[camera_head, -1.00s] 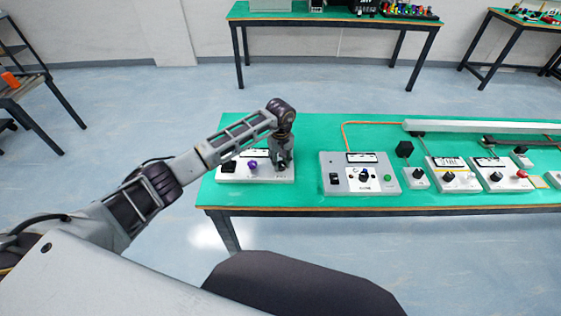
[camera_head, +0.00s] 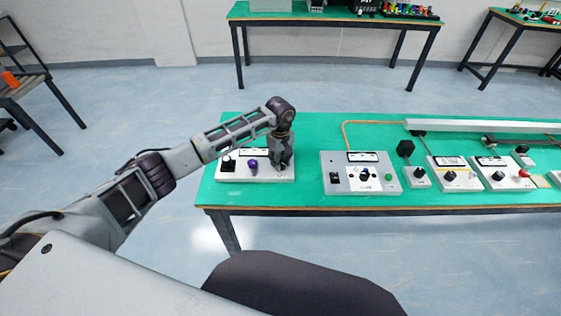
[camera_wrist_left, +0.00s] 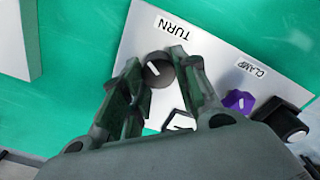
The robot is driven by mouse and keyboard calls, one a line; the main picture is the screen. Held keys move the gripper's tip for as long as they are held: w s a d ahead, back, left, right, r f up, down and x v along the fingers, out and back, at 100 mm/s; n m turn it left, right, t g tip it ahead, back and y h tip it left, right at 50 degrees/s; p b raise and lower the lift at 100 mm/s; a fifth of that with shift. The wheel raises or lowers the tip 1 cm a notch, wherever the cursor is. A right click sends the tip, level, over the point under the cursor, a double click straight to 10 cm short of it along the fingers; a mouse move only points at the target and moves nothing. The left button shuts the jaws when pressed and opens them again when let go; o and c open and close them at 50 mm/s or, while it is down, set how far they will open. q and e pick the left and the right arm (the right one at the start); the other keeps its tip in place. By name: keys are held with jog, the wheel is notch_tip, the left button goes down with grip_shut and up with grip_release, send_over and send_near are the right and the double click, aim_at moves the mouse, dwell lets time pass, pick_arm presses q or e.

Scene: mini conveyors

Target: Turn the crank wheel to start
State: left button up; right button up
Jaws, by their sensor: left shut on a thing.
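The white control box (camera_head: 240,177) sits at the left end of the green table. In the left wrist view its panel (camera_wrist_left: 215,65) carries a round black knob (camera_wrist_left: 158,72) with a white pointer line, beside a label reading TURN. My left gripper (camera_head: 281,166) points down over the right part of this box. In the left wrist view the left gripper (camera_wrist_left: 157,62) has one finger on each side of the knob and is shut on it. A purple knob (camera_head: 253,163) labelled CLAMP stands beside it on the same box. No separate crank wheel shows. My right gripper is not in view.
A black switch (camera_head: 229,163) is at the box's left end. A grey control box (camera_head: 350,186) with a green button stands to the right, with several smaller boxes beyond it. Green tabletop (camera_head: 306,155) lies bare between the two boxes.

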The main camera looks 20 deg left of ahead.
pick_arm(q)
jog(key=shift+n, duration=0.7)
jog(key=shift+a+n, duration=0.1)
jog(key=shift+n, duration=0.6)
jog(key=shift+s+n+b, duration=0.1)
jog(key=shift+n+b, duration=0.3)
jog(key=shift+n, duration=2.4)
jog(key=shift+s+n, duration=0.1)
jog(key=shift+n, duration=0.6)
jog(key=n, duration=0.5)
jog(key=shift+s+n, duration=0.1)
jog(key=shift+n, duration=0.3)
jog(key=n, duration=0.4)
jog(key=shift+d+n, duration=0.2)
jog(key=shift+n, duration=1.7)
jog(key=shift+n+p, duration=0.3)
jog(key=shift+n, duration=0.1)
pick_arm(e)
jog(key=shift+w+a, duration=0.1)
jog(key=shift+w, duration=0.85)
